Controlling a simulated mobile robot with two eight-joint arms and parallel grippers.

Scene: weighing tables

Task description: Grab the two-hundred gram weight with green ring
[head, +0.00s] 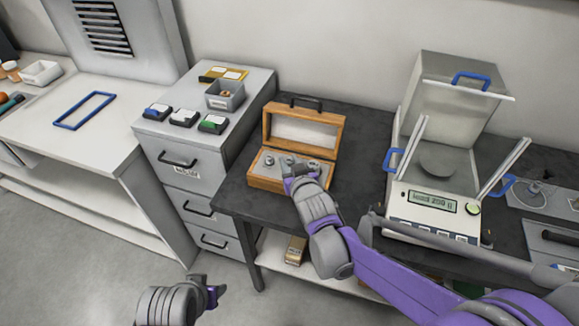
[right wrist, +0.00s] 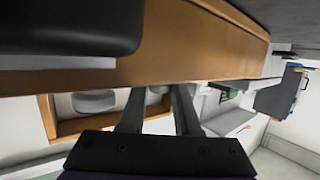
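An open wooden case (head: 263,184) stands on the dark table, its lid raised at the back. Several small grey metal weights, including one at the left (head: 268,160), sit in its light insert. No green ring can be made out on any of them. My right gripper (head: 290,174) is at the case, over its front part, and partly hides the inside. In the right wrist view its two fingers (right wrist: 158,108) are apart, with part of the case (right wrist: 47,118) behind them and a grey weight (right wrist: 95,101) to their left. My left gripper (head: 212,297) is low, in front of the drawers.
A balance (head: 430,225) with a lit display and raised clear cover stands right of the case. A drawer cabinet (head: 160,135) at the left carries small coloured boxes (head: 213,123) and a grey bin (head: 225,97). Dark tabletop (head: 365,150) is bare between case and balance.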

